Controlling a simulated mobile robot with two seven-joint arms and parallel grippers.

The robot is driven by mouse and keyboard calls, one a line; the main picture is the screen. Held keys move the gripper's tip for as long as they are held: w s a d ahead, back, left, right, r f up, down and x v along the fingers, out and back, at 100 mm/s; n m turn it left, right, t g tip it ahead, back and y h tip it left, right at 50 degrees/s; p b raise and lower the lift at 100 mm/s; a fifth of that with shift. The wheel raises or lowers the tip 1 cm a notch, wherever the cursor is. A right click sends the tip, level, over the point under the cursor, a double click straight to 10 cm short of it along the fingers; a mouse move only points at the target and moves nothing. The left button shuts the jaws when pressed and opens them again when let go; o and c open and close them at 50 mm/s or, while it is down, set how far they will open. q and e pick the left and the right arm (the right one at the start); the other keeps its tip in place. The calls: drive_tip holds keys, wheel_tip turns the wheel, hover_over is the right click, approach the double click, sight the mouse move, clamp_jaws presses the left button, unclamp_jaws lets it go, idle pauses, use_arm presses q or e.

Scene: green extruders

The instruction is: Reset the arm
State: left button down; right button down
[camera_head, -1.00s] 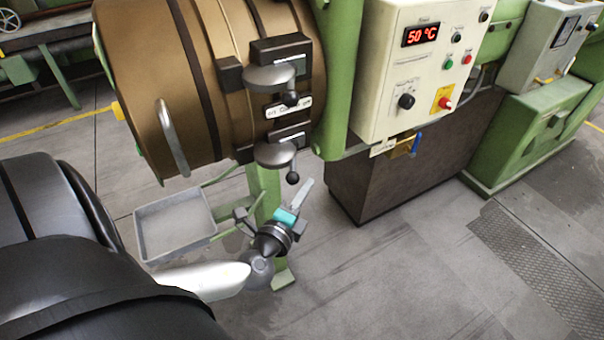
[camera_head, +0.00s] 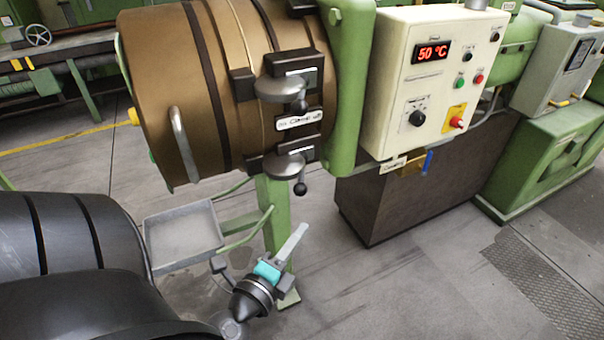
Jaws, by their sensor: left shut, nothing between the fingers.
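My left arm comes in from the lower left, with its large black links filling that corner. My left gripper (camera_head: 297,235) points up and to the right, below the brown barrel. Its pale fingers are together with nothing between them, and a teal band shows at its base. It appears in front of the green support leg and touches nothing that I can make out. My right gripper is out of the picture.
A brown extruder barrel (camera_head: 215,85) with black clamps hangs above. A grey tray (camera_head: 183,235) is left of the gripper. A cream control box (camera_head: 433,80) reads 50 °C, above a dark cabinet (camera_head: 420,190). Grey floor (camera_head: 400,290) is clear at lower right.

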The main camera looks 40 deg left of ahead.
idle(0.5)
use_arm(q)
drive_tip(key=s+a+f+n+g+b, duration=0.1)
drive_tip(key=s+f+n+g+b, duration=0.15)
drive_tip(key=f, duration=0.85)
drive_tip(key=s+a+f+n+g+b, duration=0.15)
drive_tip(key=s+f+g, duration=0.25)
drive_tip(key=f, duration=0.7)
drive_tip(key=s+a+f+n+g+b, duration=0.2)
drive_tip(key=s+f+g, duration=0.15)
drive_tip(key=f, duration=0.85)
drive_tip(key=s+d+f+n+g+h+b, duration=0.2)
drive_tip(key=s+d+f+n, duration=0.2)
drive_tip(key=s+d+f, duration=0.3)
drive_tip(key=s+d+f+n+g+h+b, duration=0.2)
drive_tip(key=s+d+f+n, duration=0.3)
drive_tip(key=s+f, duration=0.5)
wheel_tip(320, 180, down, 3)
drive_tip(key=shift+s+d+r+g+b, duration=0.15)
drive_tip(key=shift+s+d+g+b, duration=0.1)
drive_tip(key=shift+d+g+b, duration=0.5)
drive_tip(key=c, duration=1.5)
unclamp_jaws()
drive_tip(key=shift+d, duration=0.2)
